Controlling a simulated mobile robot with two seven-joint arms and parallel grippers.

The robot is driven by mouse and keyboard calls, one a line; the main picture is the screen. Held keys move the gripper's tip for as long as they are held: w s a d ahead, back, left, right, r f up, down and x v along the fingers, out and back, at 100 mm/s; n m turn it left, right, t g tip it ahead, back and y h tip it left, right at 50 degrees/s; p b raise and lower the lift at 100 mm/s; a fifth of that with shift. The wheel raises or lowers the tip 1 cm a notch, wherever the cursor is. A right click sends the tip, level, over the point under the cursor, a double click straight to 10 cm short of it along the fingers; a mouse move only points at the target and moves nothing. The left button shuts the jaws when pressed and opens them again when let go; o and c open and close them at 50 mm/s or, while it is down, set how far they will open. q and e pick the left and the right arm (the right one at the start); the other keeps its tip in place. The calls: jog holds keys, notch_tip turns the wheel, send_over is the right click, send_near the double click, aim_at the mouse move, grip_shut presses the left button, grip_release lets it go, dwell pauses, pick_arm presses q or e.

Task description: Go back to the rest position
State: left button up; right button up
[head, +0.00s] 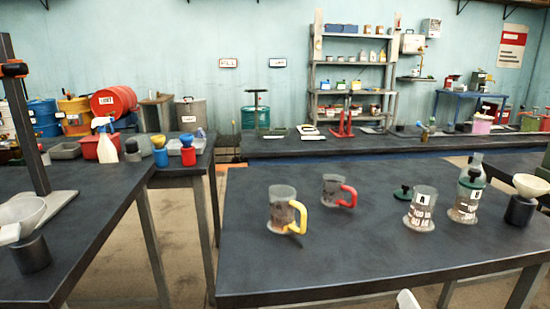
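Neither of my grippers can be made out in the head view. A clear jug with a yellow handle (283,208) and a clear jug with a red handle (332,190) stand upright on the dark front table (330,262). To their right stand a labelled clear jar without a lid (421,210) and a labelled clear bottle with a green collar (467,198). A dark green cap-like piece (403,192) is beside the open jar. A white funnel (530,185) sits on a black holder at the right.
A gap separates the tables. A small white piece (407,299) shows at the bottom edge. The front table's left and front are clear.

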pick_arm(q)
jog(key=r+p, duration=0.1)
jog(key=p, duration=0.1)
jog(key=r+p, duration=0.1)
jog(key=r, duration=0.1)
jog(key=r+p, duration=0.2)
jog(key=shift+w+a+r+p, duration=0.15)
jog(key=shift+a+r+p, duration=0.05)
jog(key=shift+a+p, duration=0.15)
pick_arm(e)
jog(key=s+a+f+m+g+y, duration=0.2)
jog(key=s+a+f+m, duration=0.2)
jog(key=s+f+m, duration=0.3)
jog(key=s+a+f+m+g+y, duration=0.2)
jog(key=s+f+m, duration=0.5)
jog(key=m, duration=1.1)
notch_tip(320, 180, down, 3)
jog(key=shift+s+a+r+y, duration=0.1)
jog(key=shift+s+a+y, duration=0.3)
jog(key=shift+a, duration=0.45)
